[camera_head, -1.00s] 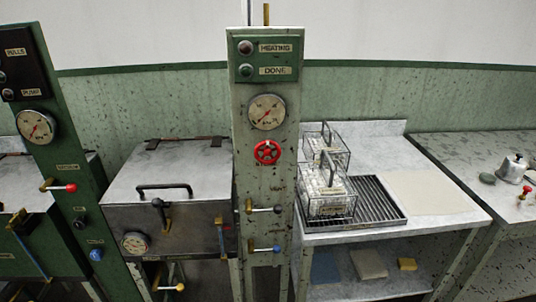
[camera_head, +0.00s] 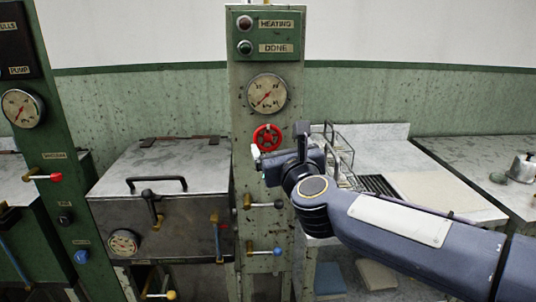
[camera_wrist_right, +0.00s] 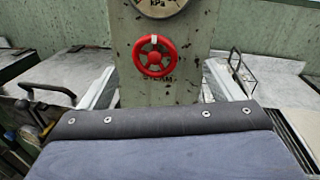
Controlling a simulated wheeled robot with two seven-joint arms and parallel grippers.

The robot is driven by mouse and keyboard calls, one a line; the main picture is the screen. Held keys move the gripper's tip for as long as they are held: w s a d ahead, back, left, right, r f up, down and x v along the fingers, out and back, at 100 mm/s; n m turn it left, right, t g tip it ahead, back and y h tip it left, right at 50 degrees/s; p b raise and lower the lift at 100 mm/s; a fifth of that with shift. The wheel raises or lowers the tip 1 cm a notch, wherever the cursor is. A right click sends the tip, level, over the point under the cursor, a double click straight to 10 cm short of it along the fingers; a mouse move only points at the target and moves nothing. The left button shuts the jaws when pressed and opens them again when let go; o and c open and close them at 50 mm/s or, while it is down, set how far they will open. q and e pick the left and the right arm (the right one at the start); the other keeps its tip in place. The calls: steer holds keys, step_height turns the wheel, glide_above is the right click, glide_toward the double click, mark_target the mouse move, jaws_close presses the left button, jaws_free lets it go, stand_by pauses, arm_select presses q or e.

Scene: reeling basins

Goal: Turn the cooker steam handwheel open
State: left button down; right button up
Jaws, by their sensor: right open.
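The red cooker steam handwheel (camera_head: 267,136) sits on the front of the green and grey post, below the round pressure gauge (camera_head: 267,94). In the right wrist view the handwheel (camera_wrist_right: 154,56) is unobstructed, with a pale mark at its top. My right gripper (camera_head: 279,149) is open and empty, just below and in front of the handwheel in the head view. I cannot tell whether it touches the wheel; the wrist view shows a gap below it. My left gripper is not in view.
The steel cooker box (camera_head: 158,205) stands left of the post. A wire basket (camera_head: 338,148) on the bench is partly hidden by my right arm.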

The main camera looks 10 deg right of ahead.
mark_target(268, 137)
arm_select(q)
steer(key=shift+p, duration=0.4)
arm_select(e)
steer(key=w+m, duration=0.1)
steer(key=w, duration=0.2)
steer(key=w+a+m+h, duration=0.1)
steer(key=w+m, duration=0.1)
steer(key=w, duration=0.1)
steer(key=w+f+m+h, duration=0.1)
steer(key=w+m, duration=0.1)
steer(key=w, duration=0.1)
steer(key=shift+w+a, duration=0.1)
steer(key=shift+a, duration=0.2)
steer(key=c, duration=1)
